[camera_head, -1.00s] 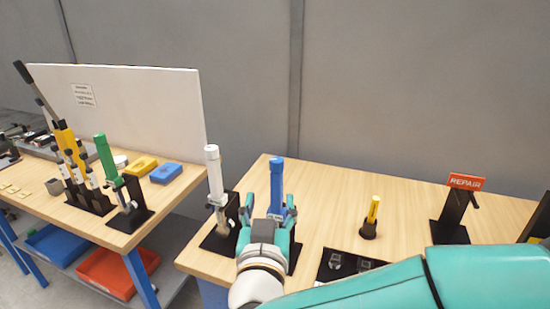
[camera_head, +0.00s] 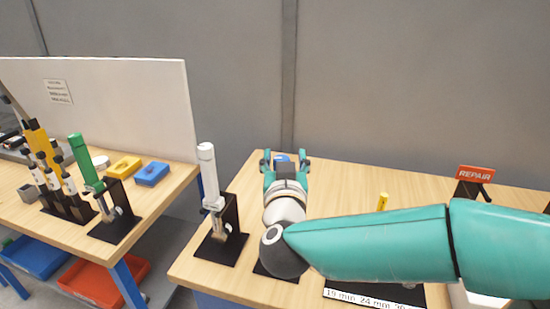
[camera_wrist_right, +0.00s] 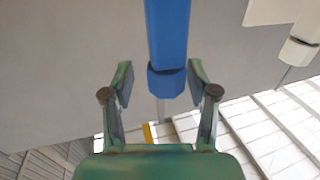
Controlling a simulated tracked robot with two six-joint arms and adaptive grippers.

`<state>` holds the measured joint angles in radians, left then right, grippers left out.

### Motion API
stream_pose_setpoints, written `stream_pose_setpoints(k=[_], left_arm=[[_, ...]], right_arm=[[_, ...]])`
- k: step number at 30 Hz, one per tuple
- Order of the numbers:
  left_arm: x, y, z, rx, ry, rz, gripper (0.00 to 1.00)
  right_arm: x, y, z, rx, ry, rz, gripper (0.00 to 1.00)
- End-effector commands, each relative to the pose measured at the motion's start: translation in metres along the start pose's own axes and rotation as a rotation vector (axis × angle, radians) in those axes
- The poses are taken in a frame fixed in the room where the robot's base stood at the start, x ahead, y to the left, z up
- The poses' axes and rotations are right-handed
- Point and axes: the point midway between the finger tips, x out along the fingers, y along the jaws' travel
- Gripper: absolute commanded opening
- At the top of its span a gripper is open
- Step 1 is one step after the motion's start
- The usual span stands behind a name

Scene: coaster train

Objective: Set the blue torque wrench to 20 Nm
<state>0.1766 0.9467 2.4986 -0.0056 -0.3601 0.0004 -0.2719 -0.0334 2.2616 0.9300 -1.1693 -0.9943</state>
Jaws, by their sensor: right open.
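The blue torque wrench (camera_head: 282,158) stands on the near table, mostly hidden behind my right gripper in the head view; only a bit of blue shows between the fingers. In the right wrist view its blue handle (camera_wrist_right: 168,30) runs down between the spread fingers, with a blue collar and a grey shaft below. My right gripper (camera_head: 285,160) is open around the upper part of the wrench; in the wrist view (camera_wrist_right: 161,85) gaps show on both sides of the collar. The torque scale cannot be read. My left gripper is not in view.
A white torque wrench (camera_head: 208,175) stands in a black holder just left. A green one (camera_head: 86,160) stands on the left table. A yellow tool (camera_head: 383,201) and a red REPAIR sign (camera_head: 476,174) are to the right.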

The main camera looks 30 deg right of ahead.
Motion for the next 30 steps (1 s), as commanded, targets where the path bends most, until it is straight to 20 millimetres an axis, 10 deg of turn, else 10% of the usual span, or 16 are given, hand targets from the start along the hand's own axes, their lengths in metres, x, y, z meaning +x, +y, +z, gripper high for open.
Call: stream_pose_setpoints(k=[7,18,30], left_arm=[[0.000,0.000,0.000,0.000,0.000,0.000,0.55],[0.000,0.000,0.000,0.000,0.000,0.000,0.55],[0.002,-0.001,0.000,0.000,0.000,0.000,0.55]], right_arm=[[0.000,-0.010,0.000,-0.001,0.000,-0.019,0.59],[0.001,-0.014,0.000,-0.001,-0.001,-0.025,0.00],[0.001,-0.014,0.001,0.002,0.000,-0.055,0.00]])
